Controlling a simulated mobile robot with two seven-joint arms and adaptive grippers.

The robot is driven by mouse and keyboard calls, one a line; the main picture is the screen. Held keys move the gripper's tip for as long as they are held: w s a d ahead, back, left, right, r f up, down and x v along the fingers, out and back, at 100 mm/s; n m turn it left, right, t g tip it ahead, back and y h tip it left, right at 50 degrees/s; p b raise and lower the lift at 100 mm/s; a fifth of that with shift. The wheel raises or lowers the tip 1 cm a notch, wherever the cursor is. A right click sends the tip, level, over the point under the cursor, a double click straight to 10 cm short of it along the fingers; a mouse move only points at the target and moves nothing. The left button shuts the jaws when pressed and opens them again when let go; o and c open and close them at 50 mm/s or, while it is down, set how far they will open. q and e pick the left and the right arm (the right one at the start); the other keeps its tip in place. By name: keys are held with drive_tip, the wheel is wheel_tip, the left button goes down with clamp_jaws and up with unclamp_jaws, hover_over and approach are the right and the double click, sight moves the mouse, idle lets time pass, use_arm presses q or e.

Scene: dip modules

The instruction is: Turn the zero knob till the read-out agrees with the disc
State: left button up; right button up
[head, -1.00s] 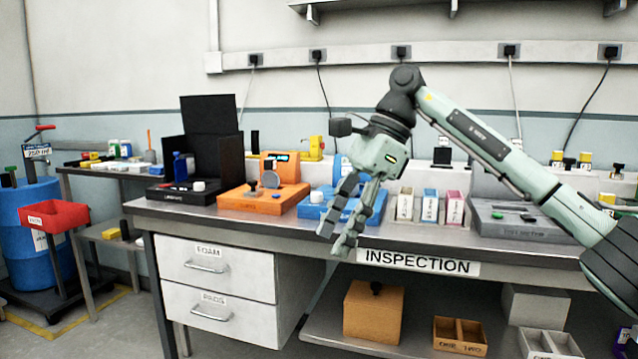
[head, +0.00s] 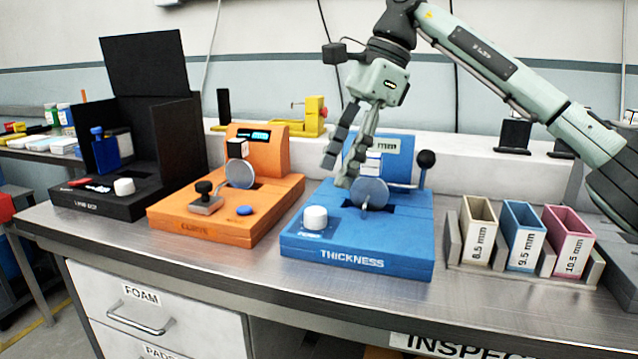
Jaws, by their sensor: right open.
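The blue thickness gauge (head: 359,262) stands on the bench in the middle of the view. Its white round knob (head: 315,217) is on the front left of the base, above a small label too blurred to read. A grey disc (head: 371,192) stands upright at the gauge's middle. The read-out (head: 392,146) is on the blue panel behind; its digits are too small to read surely. My right gripper (head: 338,171) is open and empty, pointing down above and behind the knob, near the disc's upper left in the picture. My left gripper is not in view.
A black-knobbed lever (head: 426,159) rises at the gauge's right. An orange device (head: 228,221) with another disc stands left of it, and a black box stand (head: 107,206) farther left. Labelled bins (head: 523,236) stand to the right. The bench front strip is clear.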

sight(316, 211)
drive_tip(key=x, duration=0.7)
drive_tip(key=shift+w+a+f, duration=0.15)
drive_tip(key=shift+w+f, duration=0.05)
drive_tip(key=shift+f, duration=0.05)
drive_tip(key=c, duration=1.2)
